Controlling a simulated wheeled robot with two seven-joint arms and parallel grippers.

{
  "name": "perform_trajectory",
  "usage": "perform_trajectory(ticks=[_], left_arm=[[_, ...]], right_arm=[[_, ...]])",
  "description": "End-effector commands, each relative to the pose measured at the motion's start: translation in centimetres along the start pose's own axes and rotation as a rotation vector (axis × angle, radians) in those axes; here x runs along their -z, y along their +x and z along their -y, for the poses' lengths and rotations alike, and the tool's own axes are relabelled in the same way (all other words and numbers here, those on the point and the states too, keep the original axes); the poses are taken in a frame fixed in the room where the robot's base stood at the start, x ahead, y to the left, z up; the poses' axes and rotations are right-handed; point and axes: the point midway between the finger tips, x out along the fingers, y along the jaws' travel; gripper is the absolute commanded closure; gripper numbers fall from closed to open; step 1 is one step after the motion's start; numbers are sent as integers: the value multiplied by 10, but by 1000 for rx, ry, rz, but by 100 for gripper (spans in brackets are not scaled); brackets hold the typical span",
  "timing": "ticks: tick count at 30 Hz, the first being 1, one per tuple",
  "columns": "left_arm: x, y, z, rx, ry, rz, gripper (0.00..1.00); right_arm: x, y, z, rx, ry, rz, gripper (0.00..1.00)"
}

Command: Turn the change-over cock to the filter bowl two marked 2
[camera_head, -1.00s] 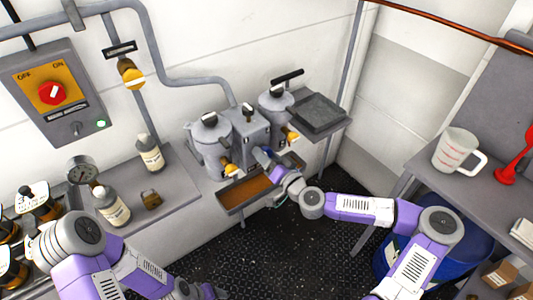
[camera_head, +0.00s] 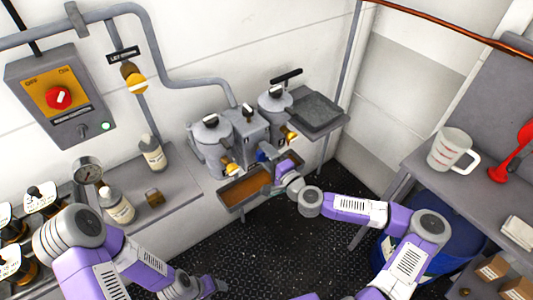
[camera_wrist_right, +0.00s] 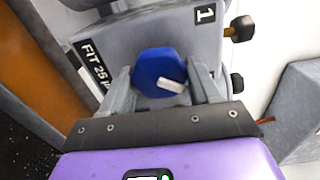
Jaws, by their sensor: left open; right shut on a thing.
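The filter unit has two grey bowls, a left one (camera_head: 212,140) and a right one (camera_head: 275,102), with a grey block (camera_head: 247,122) between them. A blue faceted knob (camera_wrist_right: 158,72) with a white bar mark sits on its front; it looks like the change-over cock. The bar points right and slightly down in the wrist view. My right gripper (camera_head: 268,158) is shut on the knob, one finger on each side. A plate marked 1 (camera_wrist_right: 205,15) shows above right of it; no 2 is readable. My left gripper (camera_head: 212,286) is low at the bottom, open and away from the unit.
An orange-brown tray (camera_head: 243,187) lies below the bowls. A grey shelf (camera_head: 172,195) with bottles is at left, under a switch box (camera_head: 60,92). A blue drum (camera_head: 455,235) and a bench with a measuring jug (camera_head: 450,148) are at right. The dark deck between is clear.

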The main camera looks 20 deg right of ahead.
Motion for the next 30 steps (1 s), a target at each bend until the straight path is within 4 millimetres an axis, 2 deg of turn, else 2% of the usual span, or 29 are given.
perform_trajectory(ticks=[11,27,28,30], left_arm=[[0,-5,-2,0,0,0,35],[0,-6,-2,0,0,0,35],[0,-6,-2,0,0,0,35],[0,-6,-2,0,0,0,35]], right_arm=[[1,0,0,1,156,-3,69],[1,0,-1,0,177,-3,69],[1,0,-1,0,176,-3,35],[1,0,-1,0,176,-3,25]])
